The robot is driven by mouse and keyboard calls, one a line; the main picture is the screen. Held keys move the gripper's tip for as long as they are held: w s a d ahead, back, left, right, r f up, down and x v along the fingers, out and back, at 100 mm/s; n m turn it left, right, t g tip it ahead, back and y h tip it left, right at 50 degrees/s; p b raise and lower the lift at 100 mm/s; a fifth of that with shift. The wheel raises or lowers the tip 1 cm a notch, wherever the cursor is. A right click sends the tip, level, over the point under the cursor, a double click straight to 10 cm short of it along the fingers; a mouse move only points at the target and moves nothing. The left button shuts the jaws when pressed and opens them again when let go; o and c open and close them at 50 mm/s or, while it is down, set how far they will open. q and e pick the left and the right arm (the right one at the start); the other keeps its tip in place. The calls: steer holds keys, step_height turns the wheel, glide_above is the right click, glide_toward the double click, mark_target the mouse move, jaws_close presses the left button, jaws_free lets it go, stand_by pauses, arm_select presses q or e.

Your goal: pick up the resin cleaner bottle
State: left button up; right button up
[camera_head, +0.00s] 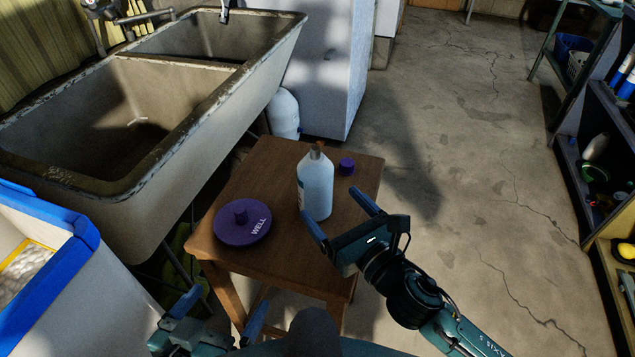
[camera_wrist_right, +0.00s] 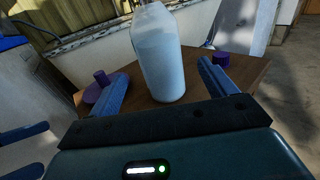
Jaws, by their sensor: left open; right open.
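The resin cleaner bottle (camera_head: 316,188) is pale blue-white with a brown top and stands upright on a small wooden table (camera_head: 283,273). My right gripper (camera_head: 338,208) is open, its blue fingers pointing at the bottle from the near right. In the right wrist view the bottle (camera_wrist_right: 158,55) stands between and just beyond the two open fingers (camera_wrist_right: 163,88); I cannot tell whether either finger touches it. The bottle's top is cut off in that view. My left gripper (camera_head: 222,316) is open and empty, low at the bottom of the head view, near the table's front.
A purple disc lid marked WELL (camera_head: 242,222) lies left of the bottle, and a small purple cap (camera_head: 346,166) lies behind it to the right. A concrete sink (camera_head: 180,165) borders the table's left. A blue-rimmed white tank (camera_head: 90,290) stands at lower left.

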mark_target(325, 197)
steer(key=x, duration=0.3)
steer(key=shift+w+a, duration=0.15)
steer(key=shift+w, duration=0.05)
steer(key=shift+r+x, duration=0.2)
steer(key=shift+x, duration=2.5)
steer(key=shift+c, duration=0.2)
steer(key=c, duration=1.3)
steer(key=shift+r, duration=0.1)
steer(key=shift+c, duration=0.8)
